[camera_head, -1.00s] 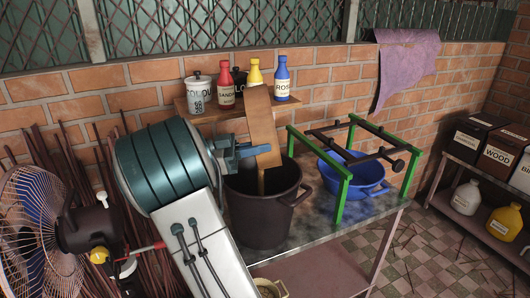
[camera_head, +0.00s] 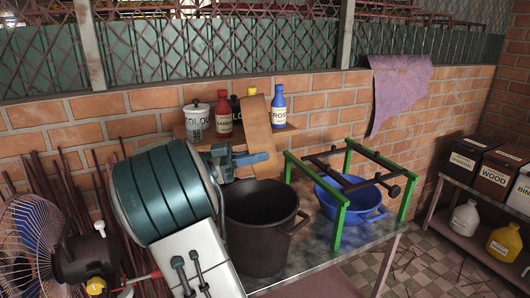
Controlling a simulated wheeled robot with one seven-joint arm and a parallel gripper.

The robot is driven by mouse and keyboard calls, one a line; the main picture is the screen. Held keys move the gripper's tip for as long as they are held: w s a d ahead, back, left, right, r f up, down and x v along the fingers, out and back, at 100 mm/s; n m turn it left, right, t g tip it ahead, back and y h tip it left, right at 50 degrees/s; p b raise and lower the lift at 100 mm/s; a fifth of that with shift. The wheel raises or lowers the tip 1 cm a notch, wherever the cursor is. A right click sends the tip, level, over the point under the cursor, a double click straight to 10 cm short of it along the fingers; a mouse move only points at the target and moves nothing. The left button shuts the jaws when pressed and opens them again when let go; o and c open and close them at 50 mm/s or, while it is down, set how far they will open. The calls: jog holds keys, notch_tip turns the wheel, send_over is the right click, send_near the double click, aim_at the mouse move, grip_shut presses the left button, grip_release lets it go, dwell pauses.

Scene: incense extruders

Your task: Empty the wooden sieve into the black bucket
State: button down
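The wooden sieve (camera_head: 261,126) is a flat brown piece seen nearly edge-on, standing almost upright with a slight tilt. My blue gripper (camera_head: 252,158) is shut on its lower part. The fingertips are partly hidden. The sieve is above the back rim of the black bucket (camera_head: 262,237) and apart from it. The bucket is a large dark pot upright on the metal table, below and right of my arm. Its dark interior shows no clear contents. The sieve's hollow side is not visible.
A green frame (camera_head: 341,212) with dark bars stands over a blue basin (camera_head: 349,197), right of the bucket. Behind the sieve, a wooden shelf (camera_head: 296,128) holds a white pot (camera_head: 196,122) and several bottles. A fan (camera_head: 32,245) is at left.

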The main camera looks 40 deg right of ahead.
aim_at(275, 157)
jog(key=shift+r, duration=0.25)
jog(key=shift+s+d+f+b, duration=0.1)
jog(key=shift+d+f+b, duration=0.05)
jog(key=shift+b, duration=0.2)
jog(key=s+d+t+y+b, duration=0.2)
jog(key=y, duration=0.1)
jog(key=s+d+t+y+b, duration=0.1)
jog(key=d+y, duration=0.1)
jog(key=shift+d+f, duration=0.1)
jog(key=shift+f, duration=0.3)
jog(key=s+d+f+t+y, duration=0.1)
jog(key=f+t+y, duration=0.1)
jog(key=f+y, duration=0.1)
jog(key=s+d+f+t+y, duration=0.1)
jog(key=d+f+t+y, duration=0.1)
jog(key=f+t+y, duration=0.1)
jog(key=s+d+f+t+y+b, duration=0.1)
jog(key=d+f+t+y, duration=0.1)
jog(key=f+t+y, duration=0.1)
jog(key=shift+s+d+f+y, duration=0.1)
jog(key=shift+f+y, duration=0.3)
jog(key=shift+y, duration=0.3)
jog(key=shift+s+f+y, duration=0.1)
jog(key=shift+f+y, duration=0.3)
jog(key=shift+y, duration=0.3)
notch_tip(275, 157, up, 5)
jog(key=p, duration=0.4)
jog(key=shift+p, duration=0.4)
